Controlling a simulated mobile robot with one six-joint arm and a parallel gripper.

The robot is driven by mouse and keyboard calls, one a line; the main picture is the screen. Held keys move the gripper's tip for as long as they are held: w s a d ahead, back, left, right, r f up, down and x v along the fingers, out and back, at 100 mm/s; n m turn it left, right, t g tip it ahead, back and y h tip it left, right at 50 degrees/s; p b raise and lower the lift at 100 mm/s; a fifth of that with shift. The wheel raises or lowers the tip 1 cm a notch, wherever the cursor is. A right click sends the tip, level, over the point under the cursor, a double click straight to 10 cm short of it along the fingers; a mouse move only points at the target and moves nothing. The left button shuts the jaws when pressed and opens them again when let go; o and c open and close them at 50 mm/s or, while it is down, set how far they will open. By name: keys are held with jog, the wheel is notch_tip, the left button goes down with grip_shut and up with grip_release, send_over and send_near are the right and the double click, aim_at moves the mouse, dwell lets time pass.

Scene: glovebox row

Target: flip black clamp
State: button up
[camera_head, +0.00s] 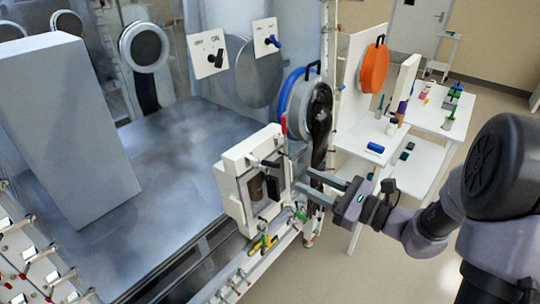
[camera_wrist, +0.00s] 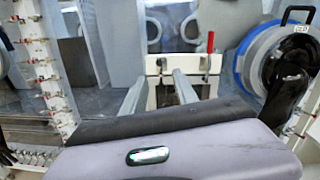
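A white box-like fixture (camera_head: 232,172) with a dark window stands at the end of the blue-grey chamber. On its top edge a small black part, which looks like the black clamp (camera_wrist: 162,63), shows in the wrist view; its exact pose is too small to tell. A clamp with an upright red handle (camera_wrist: 210,44) is to its right. My gripper (camera_head: 304,182) reaches toward the fixture from the right. Its two fingers are apart with nothing visible between them, and they point at the fixture below the black part. Whether the tips touch it cannot be told.
A blue-rimmed round port (camera_head: 285,95) with a black glove is close behind my gripper. A white shelf table (camera_head: 430,118) with small items stands at the back right. Coloured valves and pipes (camera_head: 262,244) run below the fixture. Open floor lies at right.

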aim_at(271, 164)
jog(key=x, duration=1.1)
jog(key=shift+w+a+f, duration=0.1)
jog(key=shift+w+a, duration=0.1)
jog(key=shift+a, duration=0.15)
jog(key=shift+c, duration=0.2)
grip_shut()
dwell(0.4)
